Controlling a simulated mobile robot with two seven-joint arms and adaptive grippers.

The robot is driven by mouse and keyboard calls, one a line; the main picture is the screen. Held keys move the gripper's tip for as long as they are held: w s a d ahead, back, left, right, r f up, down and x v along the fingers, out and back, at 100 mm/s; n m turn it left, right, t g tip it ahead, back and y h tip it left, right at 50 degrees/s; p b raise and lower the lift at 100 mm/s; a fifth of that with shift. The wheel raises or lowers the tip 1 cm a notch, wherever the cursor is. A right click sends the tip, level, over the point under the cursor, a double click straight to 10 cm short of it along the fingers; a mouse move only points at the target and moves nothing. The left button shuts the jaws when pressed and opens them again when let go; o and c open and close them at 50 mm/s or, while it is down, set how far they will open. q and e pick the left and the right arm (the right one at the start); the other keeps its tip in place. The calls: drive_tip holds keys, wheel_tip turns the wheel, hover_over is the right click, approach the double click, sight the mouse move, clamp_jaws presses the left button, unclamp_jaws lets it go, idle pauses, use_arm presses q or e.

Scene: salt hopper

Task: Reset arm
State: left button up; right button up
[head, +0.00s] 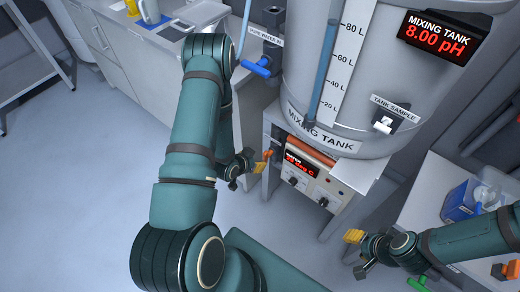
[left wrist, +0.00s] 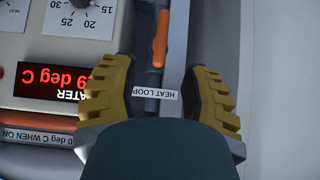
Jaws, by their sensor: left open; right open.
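My left gripper (head: 262,164) is open beside the heater panel (head: 318,186) under the mixing tank. In the left wrist view its two yellow fingers (left wrist: 160,98) stand apart. An orange valve handle (left wrist: 160,38) and the upside-down HEAT LOOP label (left wrist: 157,94) show in the gap between them. I cannot tell whether a finger touches the handle; nothing is gripped. My right gripper (head: 356,246) is open and empty at lower right, in front of the tank's stand. One yellow finger pad shows clearly.
The mixing tank (head: 375,100) carries a display reading 8.00 pH. A blue valve handle (head: 258,67) sits at its left. A green handle (head: 418,284) is below my right gripper. A blue container (head: 461,202) stands on the right bench. The floor (head: 80,200) at left is clear.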

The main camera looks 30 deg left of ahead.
use_arm(q)
drive_tip(key=s+d+r+n+g+h, duration=0.1)
drive_tip(key=s+d+r+g, duration=0.1)
drive_tip(key=d, duration=0.5)
drive_tip(key=s+d+r+g+h, duration=0.1)
drive_tip(key=s+d+r+g, duration=0.1)
drive_tip(key=d, duration=0.6)
drive_tip(key=s+d+r+n+g+h, duration=0.1)
drive_tip(key=s+d+r+g, duration=0.2)
drive_tip(key=s+d, duration=0.3)
drive_tip(key=shift+d+n, duration=0.3)
drive_tip(key=shift+d, duration=0.4)
drive_tip(key=shift+a, duration=0.1)
